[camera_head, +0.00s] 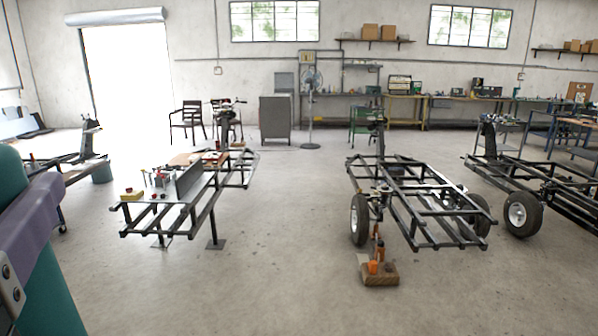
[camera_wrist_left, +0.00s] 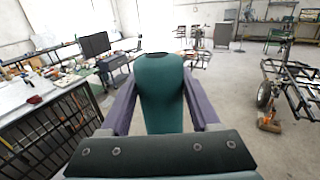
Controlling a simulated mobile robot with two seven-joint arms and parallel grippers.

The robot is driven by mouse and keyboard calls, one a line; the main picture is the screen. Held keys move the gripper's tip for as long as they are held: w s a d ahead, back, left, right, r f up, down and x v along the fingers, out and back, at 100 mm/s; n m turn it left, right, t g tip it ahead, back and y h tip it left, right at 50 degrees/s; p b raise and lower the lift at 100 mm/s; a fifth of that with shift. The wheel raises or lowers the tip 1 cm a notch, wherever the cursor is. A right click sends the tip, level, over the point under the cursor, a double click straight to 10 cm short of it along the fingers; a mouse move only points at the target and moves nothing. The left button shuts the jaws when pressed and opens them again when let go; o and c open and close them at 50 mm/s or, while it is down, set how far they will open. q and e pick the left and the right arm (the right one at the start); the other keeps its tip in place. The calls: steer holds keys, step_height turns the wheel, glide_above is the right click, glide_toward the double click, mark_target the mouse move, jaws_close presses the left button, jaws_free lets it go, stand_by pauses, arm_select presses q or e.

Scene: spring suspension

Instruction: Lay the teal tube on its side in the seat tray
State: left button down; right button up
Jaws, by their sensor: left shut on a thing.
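The teal tube (camera_wrist_left: 163,105) stands out large in the left wrist view, between the two purple fingers of my left gripper (camera_wrist_left: 160,75). The gripper is shut on it. In the head view part of the tube (camera_head: 52,295) shows at the lower left edge, close to the camera, with a purple finger across it. Most of the tube is cut off there. I cannot pick out the seat tray in either view. My right gripper is not in view.
A dark vehicle frame (camera_head: 425,212) with wheels stands at right, with an orange jack on a wooden block (camera_head: 380,272) by it. Another frame (camera_head: 150,218) carries small parts. In the left wrist view a cluttered bench (camera_wrist_left: 45,100) is at left. The middle floor is clear.

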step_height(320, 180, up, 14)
steer(key=p, duration=1.1)
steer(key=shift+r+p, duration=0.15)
steer(key=shift+p, duration=0.2)
